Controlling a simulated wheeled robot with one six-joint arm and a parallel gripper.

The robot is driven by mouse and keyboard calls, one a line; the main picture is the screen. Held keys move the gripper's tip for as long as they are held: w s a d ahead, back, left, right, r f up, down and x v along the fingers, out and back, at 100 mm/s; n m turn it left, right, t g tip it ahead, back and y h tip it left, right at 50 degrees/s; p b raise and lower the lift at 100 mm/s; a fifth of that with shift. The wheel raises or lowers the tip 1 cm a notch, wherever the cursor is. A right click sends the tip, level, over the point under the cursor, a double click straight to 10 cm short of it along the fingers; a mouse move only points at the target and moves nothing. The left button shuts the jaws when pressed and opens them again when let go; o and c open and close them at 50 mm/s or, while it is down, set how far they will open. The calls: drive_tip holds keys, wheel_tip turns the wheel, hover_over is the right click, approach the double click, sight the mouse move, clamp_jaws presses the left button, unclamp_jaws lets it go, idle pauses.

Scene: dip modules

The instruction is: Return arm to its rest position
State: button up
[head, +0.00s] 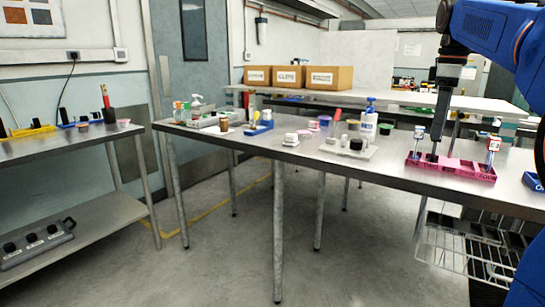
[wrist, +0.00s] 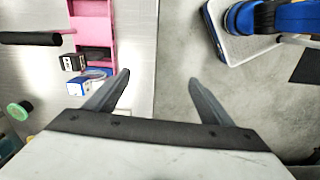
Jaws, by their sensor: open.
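My gripper (wrist: 158,75) shows in the wrist view with its two dark fingers spread wide and nothing between them. It hangs across the table's edge, with bare floor under much of the gap. My blue arm (head: 500,35) fills the upper right of the head view, where I cannot clearly make out the gripper. A pink tray (head: 470,172) lies on the steel table, and also shows at the upper left of the wrist view (wrist: 95,27), apart from the fingers. A dark slim upright shape (head: 440,105) stands over the tray; I cannot tell what it is.
The steel table (head: 380,180) holds bottles, tubs and a pale board (head: 345,148). A small upright module (head: 492,150) stands at the tray's right end. A wire basket (head: 465,250) sits below right. Cardboard boxes (head: 289,77) stand behind. A side bench (head: 60,148) is at left.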

drive_tip(key=s+a+f+m+t, duration=0.1)
drive_tip(key=s+a+f+m, duration=0.2)
drive_tip(key=s+f, duration=0.6)
drive_tip(key=s+a+f+m+t, duration=0.2)
drive_tip(key=s+a+f, duration=0.4)
drive_tip(key=s+f, duration=0.4)
drive_tip(key=s+a+f+m+t, duration=0.1)
drive_tip(key=s+a+f+m, duration=0.4)
drive_tip(key=s+f, duration=0.4)
wheel_tip(320, 180, down, 5)
drive_tip(key=shift+s+r, duration=0.1)
drive_tip(key=shift+s, duration=0.1)
